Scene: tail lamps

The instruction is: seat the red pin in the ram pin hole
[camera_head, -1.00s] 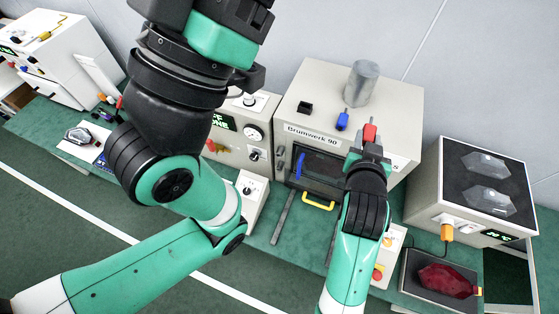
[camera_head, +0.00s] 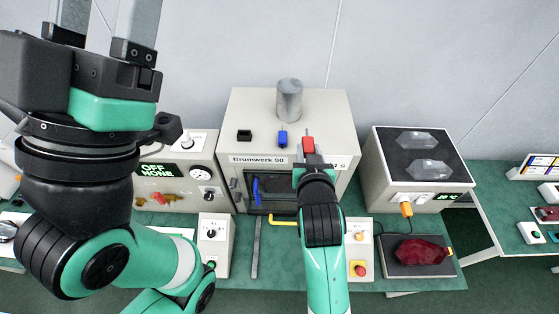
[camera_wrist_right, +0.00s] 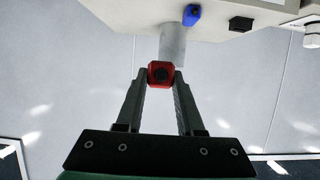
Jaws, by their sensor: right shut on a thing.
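My right gripper (camera_head: 308,158) is shut on the red pin (camera_head: 308,145) in front of the press's top front edge. In the right wrist view the red pin (camera_wrist_right: 160,73) sits between the fingertips (camera_wrist_right: 160,80), with a grey cylinder (camera_wrist_right: 172,42) behind it. The blue pin (camera_head: 282,139) stands on top of the press (camera_head: 330,118) to the left, beside a small black block (camera_head: 244,135). I cannot tell which opening is the ram pin hole, or whether the red pin touches the press. My left gripper (camera_head: 105,20) has its fingers apart, tips beyond the frame.
The grey cylinder (camera_head: 289,100) rises from the press top. A gauge box (camera_head: 180,180) stands to its left and a lamp box (camera_head: 420,150) to its right. A red lens (camera_head: 421,251) lies on a dark tray (camera_head: 397,268). A yellow handle (camera_head: 283,220) juts out below the press door.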

